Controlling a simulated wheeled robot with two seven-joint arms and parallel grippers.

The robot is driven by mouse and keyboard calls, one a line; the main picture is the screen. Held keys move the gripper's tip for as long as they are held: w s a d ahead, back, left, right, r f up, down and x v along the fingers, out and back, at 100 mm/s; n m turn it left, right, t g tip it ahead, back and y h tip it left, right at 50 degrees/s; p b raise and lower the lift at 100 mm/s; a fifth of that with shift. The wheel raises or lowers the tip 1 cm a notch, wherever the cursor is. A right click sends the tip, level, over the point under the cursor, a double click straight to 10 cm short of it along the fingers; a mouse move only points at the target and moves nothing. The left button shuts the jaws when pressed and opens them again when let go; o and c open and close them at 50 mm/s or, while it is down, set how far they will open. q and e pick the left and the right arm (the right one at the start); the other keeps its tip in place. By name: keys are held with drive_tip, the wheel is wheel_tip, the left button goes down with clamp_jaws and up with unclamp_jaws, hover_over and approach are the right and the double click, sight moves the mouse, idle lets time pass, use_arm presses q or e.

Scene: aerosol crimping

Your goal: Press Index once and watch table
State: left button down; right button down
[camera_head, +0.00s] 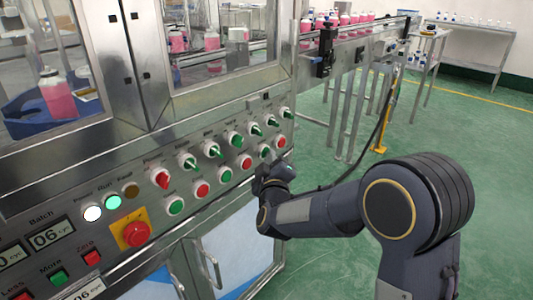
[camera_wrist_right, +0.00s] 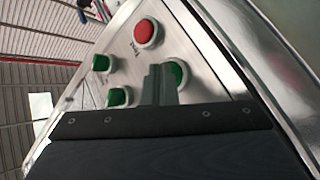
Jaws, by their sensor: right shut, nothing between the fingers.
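The control panel (camera_head: 150,205) runs along the machine front with rows of buttons and switches. My right gripper (camera_head: 268,168) is shut and empty, close against the panel's right end, by a green button (camera_head: 264,150). In the right wrist view the closed fingers (camera_wrist_right: 158,84) lie over the left part of this green button (camera_wrist_right: 179,73); I cannot tell whether they touch it. A red button (camera_wrist_right: 146,33) is beside it. I cannot read which label says Index. Behind the left window, a blue table-like part (camera_head: 22,126) sits by a bottle of pink liquid (camera_head: 57,95). My left gripper is out of view.
Green-handled selector switches (camera_head: 234,139) line the row above. A red emergency stop (camera_head: 136,234) on a yellow plate is lower left. White (camera_head: 93,213) and green (camera_head: 113,202) lamps look lit. A conveyor (camera_head: 345,32) carries pink bottles. Green floor at right is open.

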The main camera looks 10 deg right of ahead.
drive_tip(key=shift+s+d, duration=0.5)
drive_tip(key=shift+s, duration=0.15)
drive_tip(key=shift+s+d+b, duration=0.15)
drive_tip(key=shift+s+d, duration=0.65)
drive_tip(key=shift+s, duration=0.2)
drive_tip(key=shift+s+d+b, duration=0.15)
drive_tip(key=shift+s+d, duration=0.6)
drive_tip(key=shift+s, duration=0.2)
